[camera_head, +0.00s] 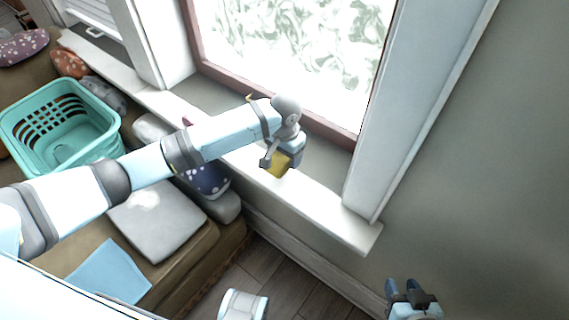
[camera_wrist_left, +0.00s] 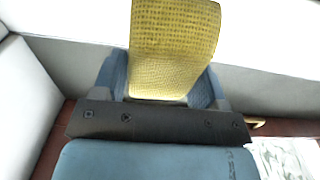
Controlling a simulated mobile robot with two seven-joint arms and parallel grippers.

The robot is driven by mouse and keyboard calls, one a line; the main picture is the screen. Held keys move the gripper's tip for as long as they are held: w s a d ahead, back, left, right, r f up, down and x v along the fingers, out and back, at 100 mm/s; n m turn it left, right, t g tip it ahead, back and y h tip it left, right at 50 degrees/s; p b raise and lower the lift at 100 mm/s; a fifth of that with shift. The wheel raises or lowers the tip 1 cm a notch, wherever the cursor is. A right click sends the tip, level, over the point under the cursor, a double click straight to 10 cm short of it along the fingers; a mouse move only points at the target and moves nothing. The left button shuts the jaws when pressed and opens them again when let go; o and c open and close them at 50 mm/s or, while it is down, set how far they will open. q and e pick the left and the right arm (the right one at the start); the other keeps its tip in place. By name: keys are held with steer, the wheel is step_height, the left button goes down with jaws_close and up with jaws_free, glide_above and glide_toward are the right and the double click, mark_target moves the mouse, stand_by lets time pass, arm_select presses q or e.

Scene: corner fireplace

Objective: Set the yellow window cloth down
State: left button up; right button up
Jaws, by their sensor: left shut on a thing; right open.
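The yellow window cloth (camera_head: 278,164) is in my left gripper (camera_head: 281,158), over the white window sill (camera_head: 322,205). In the left wrist view the cloth (camera_wrist_left: 174,48) is a textured yellow piece between the two blue-grey fingers of my left gripper (camera_wrist_left: 162,85), which is shut on it. I cannot tell whether the cloth touches the sill. My right gripper (camera_head: 411,292) is at the lower right by the wall, open and empty.
A window with a reddish frame (camera_head: 325,124) stands behind the sill. A teal basket (camera_head: 62,127), a grey cushion (camera_head: 157,217) and a blue cloth (camera_head: 110,273) are on the brown seat at left. The sill's right end is clear.

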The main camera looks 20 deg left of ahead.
mark_target(285, 164)
arm_select(q)
step_height(285, 164, down, 4)
steer(key=shift+b, duration=0.35)
steer(key=o, duration=1)
steer(key=shift+c, duration=0.2)
